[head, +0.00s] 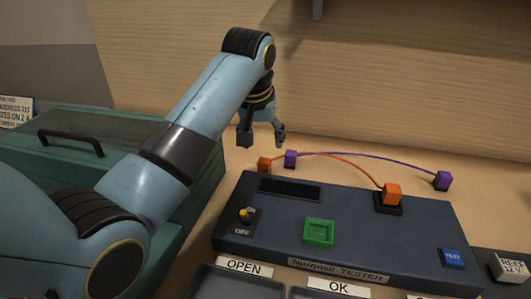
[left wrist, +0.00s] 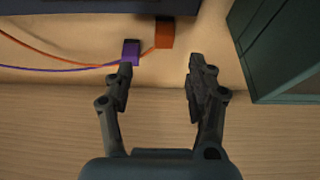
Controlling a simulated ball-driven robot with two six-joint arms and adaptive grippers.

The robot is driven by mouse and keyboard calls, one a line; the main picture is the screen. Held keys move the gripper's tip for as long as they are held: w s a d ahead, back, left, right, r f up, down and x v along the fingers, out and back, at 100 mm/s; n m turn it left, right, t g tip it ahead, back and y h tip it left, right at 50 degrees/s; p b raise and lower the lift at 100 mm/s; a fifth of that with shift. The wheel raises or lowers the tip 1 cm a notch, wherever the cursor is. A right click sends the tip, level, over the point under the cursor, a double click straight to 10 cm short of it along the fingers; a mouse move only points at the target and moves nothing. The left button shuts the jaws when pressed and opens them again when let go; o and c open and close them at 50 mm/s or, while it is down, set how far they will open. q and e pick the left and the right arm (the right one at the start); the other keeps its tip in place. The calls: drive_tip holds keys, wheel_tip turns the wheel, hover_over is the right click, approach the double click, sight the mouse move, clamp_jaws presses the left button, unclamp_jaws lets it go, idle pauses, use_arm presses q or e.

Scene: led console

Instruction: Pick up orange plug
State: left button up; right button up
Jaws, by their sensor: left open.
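One orange plug (head: 264,164) lies on the table behind the tester's left end. Its orange cable arcs right to a second orange plug (head: 392,194), which sits on a black socket on the tester. My left gripper (head: 262,139) is open and empty, above and behind the loose orange plug. In the left wrist view the loose orange plug (left wrist: 165,32) is ahead of the gap between my fingers (left wrist: 160,68). A purple plug (left wrist: 131,52) is beside it, close to one fingertip. My right gripper is not in view.
The Narquoil tester (head: 345,250) has a toggle switch (head: 245,215) and a green square (head: 318,232). A second purple plug (head: 443,181) lies behind its right end. A teal case (head: 90,140) stands at left. A wooden wall (head: 400,70) rises behind.

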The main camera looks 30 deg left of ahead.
use_arm(q)
hover_over(264, 161)
drive_tip(key=s, duration=0.1)
drive_tip(key=f, duration=0.2)
drive_tip(key=d+f, duration=0.1)
drive_tip(key=f, duration=0.1)
drive_tip(key=shift+s+f, duration=0.15)
drive_tip(key=shift+s, duration=0.05)
drive_tip(key=x, duration=0.5)
drive_tip(key=shift+s+a+f, duration=0.15)
drive_tip(key=shift+a, duration=0.15)
drive_tip(key=shift+f, duration=0.4)
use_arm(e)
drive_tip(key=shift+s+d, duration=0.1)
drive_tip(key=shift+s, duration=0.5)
use_arm(q)
drive_tip(key=shift+c, duration=0.2)
drive_tip(key=c, duration=0.5)
clamp_jaws()
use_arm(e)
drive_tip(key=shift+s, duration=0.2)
